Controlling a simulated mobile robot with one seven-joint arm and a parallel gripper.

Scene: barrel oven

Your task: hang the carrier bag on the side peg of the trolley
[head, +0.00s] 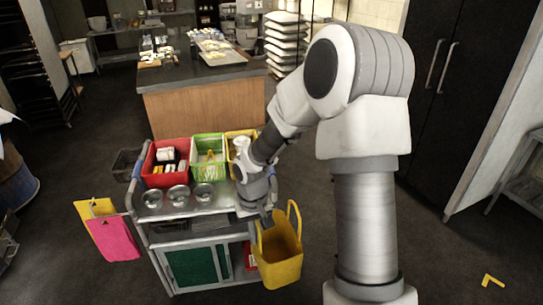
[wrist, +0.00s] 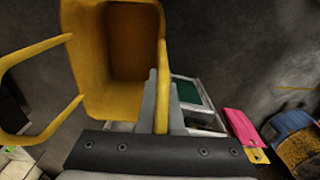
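The yellow carrier bag (head: 280,258) is at the front right corner of the trolley (head: 192,241), upright, with its handle loops up. My gripper (head: 263,220) is above its left edge. In the wrist view the two grey fingers of my gripper (wrist: 162,105) are closed on a yellow strip of the bag (wrist: 85,60), at its rim or handle. The bag's open mouth faces the wrist camera, and one loop stands out to the left. In the head view the bag covers part of the trolley's right side. I cannot make out the side peg.
Red (head: 166,182), green (head: 207,173) and yellow bins stand on the trolley top behind several metal bowls (head: 179,196). Pink and yellow boards (head: 115,240) are at the trolley's left. A wooden counter (head: 205,110) stands behind. Floor right of the bag is mostly clear.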

